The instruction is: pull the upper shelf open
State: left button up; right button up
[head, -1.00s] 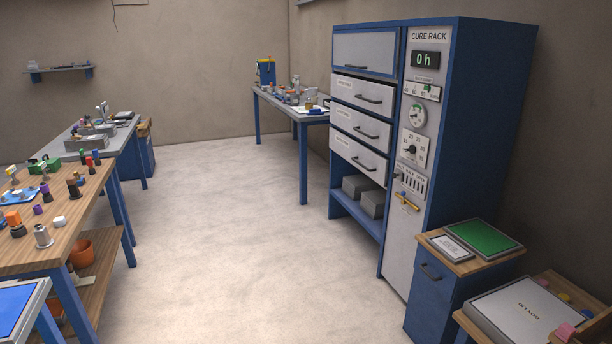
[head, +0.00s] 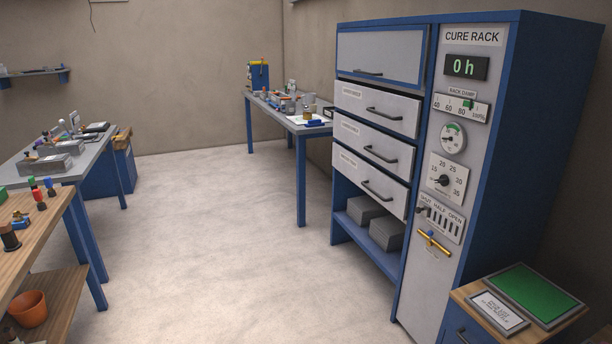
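The blue and grey cure rack (head: 473,180) stands at the right of the head view. It has a grey top panel (head: 381,53) in a blue frame, with a dark handle at its lower edge. Below it are three grey drawer-like shelves with dark bar handles and small labels. The upper shelf (head: 358,102) has its handle (head: 384,114) on the front; all three fronts look shut. The middle shelf (head: 352,134) and lower shelf (head: 352,172) sit under it. Neither of my grippers shows in the head view.
Grey blocks (head: 383,234) lie in the rack's open bottom bay. A low cabinet (head: 468,299) with a green mat stands at the front right. A cluttered table (head: 300,128) stands behind the rack; benches (head: 50,240) line the left. The floor (head: 220,240) between is clear.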

aim_at(402, 115)
jog(key=i+z, duration=0.15)
jog(key=i, duration=0.6)
jog(key=i+z, duration=0.15)
jog(key=i, duration=0.65)
jog(key=i+j+z, duration=0.15)
jog(key=i+z, duration=0.3)
jog(key=i, duration=0.15)
jog(key=i+j+z, duration=0.95)
jog(key=i, duration=0.1)
